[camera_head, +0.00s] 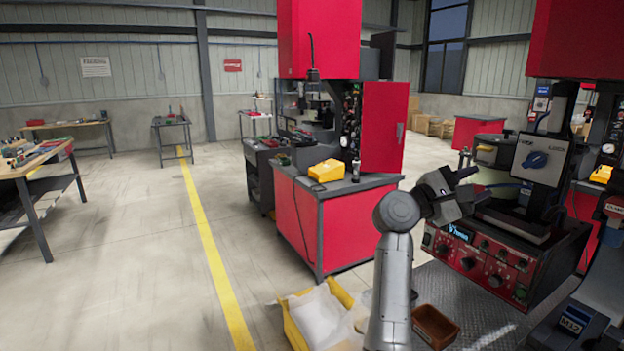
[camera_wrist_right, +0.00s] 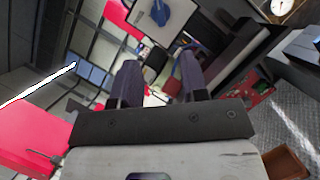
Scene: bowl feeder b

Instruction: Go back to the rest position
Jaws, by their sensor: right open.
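My right gripper (camera_head: 474,181) is raised in front of the red bowl feeder machine at the right of the head view. Its two fingers point right, toward the machine, and stand apart with nothing between them. In the right wrist view, the same fingers (camera_wrist_right: 160,78) are spread with an empty gap. My grey right arm rises from the bottom of the head view. My left gripper does not show in either view.
The feeder's red control panel (camera_head: 478,262) and a white box with a blue knob (camera_head: 540,158) are close to the right gripper. A yellow bin (camera_head: 297,330) with a white bag and a brown bin (camera_head: 435,327) are low nearby. Open floor (camera_head: 130,260) lies left.

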